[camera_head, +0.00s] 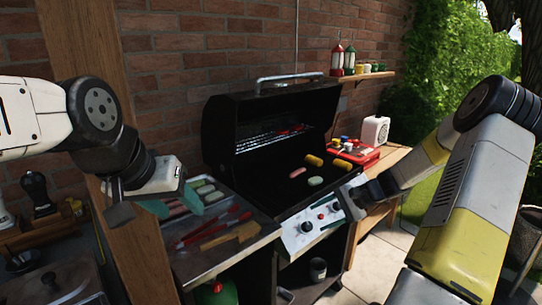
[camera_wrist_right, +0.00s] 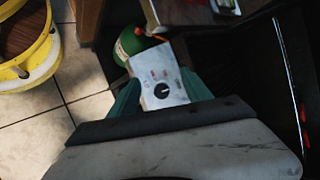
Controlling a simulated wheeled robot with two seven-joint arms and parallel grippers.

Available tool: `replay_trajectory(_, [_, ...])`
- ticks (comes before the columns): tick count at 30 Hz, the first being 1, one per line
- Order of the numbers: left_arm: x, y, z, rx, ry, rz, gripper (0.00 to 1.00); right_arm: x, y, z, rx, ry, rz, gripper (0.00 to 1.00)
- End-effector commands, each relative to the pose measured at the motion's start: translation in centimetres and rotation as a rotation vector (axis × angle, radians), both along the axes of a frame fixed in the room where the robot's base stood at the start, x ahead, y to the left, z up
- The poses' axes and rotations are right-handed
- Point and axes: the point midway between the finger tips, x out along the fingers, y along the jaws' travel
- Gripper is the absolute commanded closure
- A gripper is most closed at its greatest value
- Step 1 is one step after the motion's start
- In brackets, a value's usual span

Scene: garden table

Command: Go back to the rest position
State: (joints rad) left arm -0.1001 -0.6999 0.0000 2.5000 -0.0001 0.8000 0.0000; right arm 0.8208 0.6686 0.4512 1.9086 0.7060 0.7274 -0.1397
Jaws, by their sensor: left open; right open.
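My left gripper (camera_head: 172,204) is at the left in the head view, open, with teal fingers apart above the left side of the grill's shelf. My right gripper (camera_head: 350,203) is in front of the grill's control panel (camera_head: 307,226), partly hidden by its own wrist. In the right wrist view its teal fingers are apart and open (camera_wrist_right: 160,92), with a pale panel with a black knob (camera_wrist_right: 161,91) showing between them. Nothing is seen held in either gripper. I cannot tell whether the right fingers touch the panel.
The black grill (camera_head: 225,140) stands open, with sausages and corn (camera_head: 314,160) on its plate. Its side shelf (camera_head: 215,262) bears tongs and a wooden-handled tool. A red tray (camera_head: 362,158) and white box (camera_head: 375,131) stand at right. A wooden post (camera_head: 90,90) rises beside my left arm.

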Motion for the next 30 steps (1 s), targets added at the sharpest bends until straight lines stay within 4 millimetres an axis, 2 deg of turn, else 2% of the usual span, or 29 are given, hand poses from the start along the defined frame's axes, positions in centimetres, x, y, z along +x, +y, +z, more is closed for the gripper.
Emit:
replay_trajectory(1, [0.0,0.0,0.0,0.0,0.0,0.0,0.46,-0.9,1.3,2.2,-0.075,-0.022,0.067,0.43])
replay_trajectory(9, [0.0,0.0,0.0,0.0,0.0,0.0,0.46,-7.2,5.3,10.8,-0.405,-0.134,0.332,0.43])
replay_trajectory(18, [0.0,0.0,0.0,0.0,0.0,0.0,0.46,-15.9,7.5,19.1,-0.707,-0.323,0.518,0.43])
replay_trajectory(24, [0.0,0.0,0.0,0.0,0.0,0.0,0.46,-21.8,7.7,22.5,-0.849,-0.475,0.587,0.43])
replay_trajectory(27, [0.0,0.0,0.0,0.0,0.0,0.0,0.46,-24.0,7.5,23.3,-0.891,-0.537,0.607,0.43])
replay_trajectory(30, [0.0,0.0,0.0,0.0,0.0,0.0,0.46,-25.4,7.3,23.6,-0.916,-0.58,0.617,0.43])
